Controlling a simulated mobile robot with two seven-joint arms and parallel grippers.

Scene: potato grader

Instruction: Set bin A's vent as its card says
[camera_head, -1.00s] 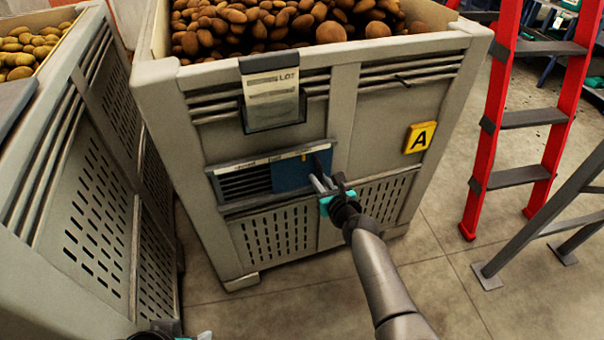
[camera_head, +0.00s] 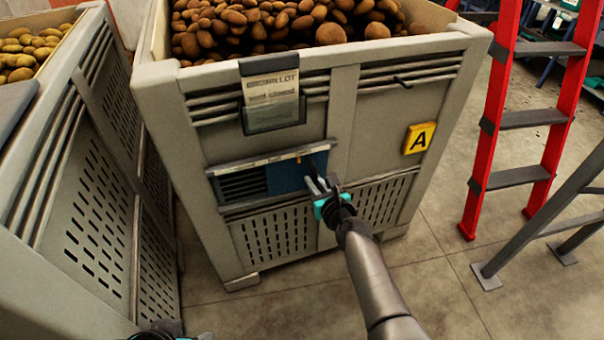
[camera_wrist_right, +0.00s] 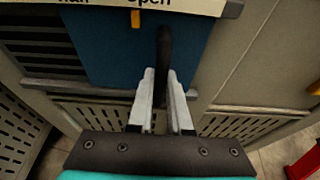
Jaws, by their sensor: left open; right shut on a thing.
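Bin A (camera_head: 345,105) is a grey crate of potatoes with a yellow A plate (camera_head: 419,137). Its card (camera_head: 272,98) hangs at the top of the front and reads LOT; a lower line seems to begin with "vent", the rest unclear. The blue vent slide (camera_head: 284,178) covers the right part of the slot, with dark louvres (camera_head: 240,185) bare at left. An orange pointer (camera_wrist_right: 136,18) on it sits just under the start of "open" on the label strip (camera_wrist_right: 185,4). My right gripper (camera_wrist_right: 161,98) is shut on the slide's black handle (camera_wrist_right: 163,55). My left gripper (camera_head: 172,334) barely shows at the bottom edge.
Another grey bin (camera_head: 85,180) stands close at left, leaving a narrow gap to bin A. A red ladder (camera_head: 483,130) and a grey metal frame (camera_head: 540,235) stand at right. Bare floor (camera_head: 290,305) lies in front of bin A.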

